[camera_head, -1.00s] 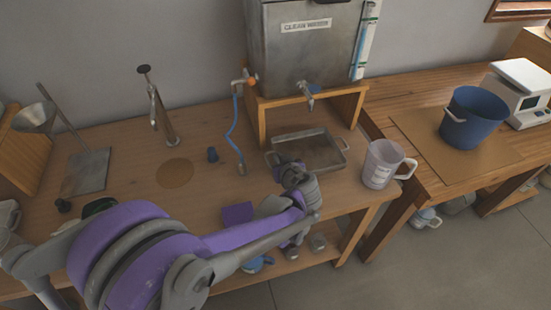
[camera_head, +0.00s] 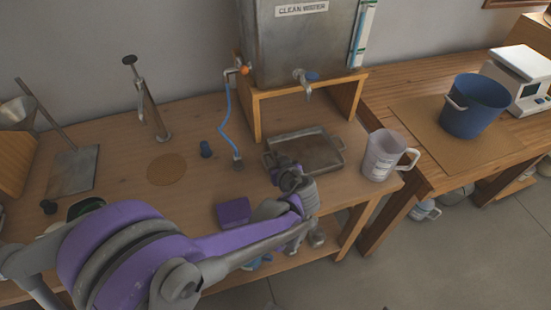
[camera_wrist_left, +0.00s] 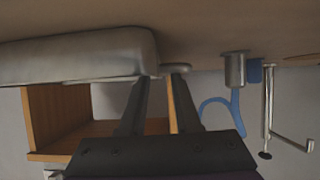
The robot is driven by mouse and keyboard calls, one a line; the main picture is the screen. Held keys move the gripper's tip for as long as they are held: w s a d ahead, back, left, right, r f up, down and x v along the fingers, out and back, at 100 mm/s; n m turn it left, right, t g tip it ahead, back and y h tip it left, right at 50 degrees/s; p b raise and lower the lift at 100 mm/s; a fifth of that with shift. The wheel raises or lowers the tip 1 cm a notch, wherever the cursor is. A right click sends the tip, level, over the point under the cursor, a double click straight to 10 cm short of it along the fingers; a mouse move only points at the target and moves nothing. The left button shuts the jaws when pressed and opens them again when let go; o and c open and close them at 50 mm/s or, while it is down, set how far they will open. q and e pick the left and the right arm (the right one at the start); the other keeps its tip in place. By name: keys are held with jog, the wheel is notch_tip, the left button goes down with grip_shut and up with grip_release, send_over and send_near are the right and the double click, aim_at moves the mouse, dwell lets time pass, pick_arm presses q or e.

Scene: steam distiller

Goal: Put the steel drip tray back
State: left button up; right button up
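The steel drip tray (camera_head: 312,154) is a shallow rectangular pan with a handle at each short end. It lies on the wooden bench in front of the clean-water tank's stand. My left gripper (camera_head: 285,170) is at the tray's near left corner and hides part of its rim and left handle. In the left wrist view, the fingers (camera_wrist_left: 157,78) are apart, with the tray's edge (camera_wrist_left: 75,55) and a handle end (camera_wrist_left: 176,68) close to the tips. Contact cannot be told. My right gripper is not in view.
The steel tank (camera_head: 300,45) with a tap (camera_head: 303,82) stands on a wooden stand (camera_head: 257,120) behind the tray. A measuring jug (camera_head: 383,157) stands right of it, a blue hose (camera_head: 226,125) left. A purple block (camera_head: 233,211) lies near the front edge.

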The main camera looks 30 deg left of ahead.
pick_arm(q)
jog(key=shift+r, duration=0.25)
jog(key=p+v, duration=0.2)
jog(key=v, duration=1)
jog(key=shift+s+a+p, duration=0.2)
jog(key=shift+s+p, duration=0.1)
jog(key=shift+p, duration=0.1)
jog(key=s+d+r+m+g+h+p, duration=0.1)
jog(key=s+r+m+h+p, duration=0.1)
jog(key=s+m+h+p, duration=0.2)
jog(key=s+d+r+m+g+h+p, duration=0.1)
jog(key=s+d+r+m+h+p, duration=0.1)
jog(key=s+m+h+p, duration=0.3)
jog(key=s, duration=0.3)
jog(key=shift+r+m+g, duration=0.4)
jog(key=shift+s, duration=0.1)
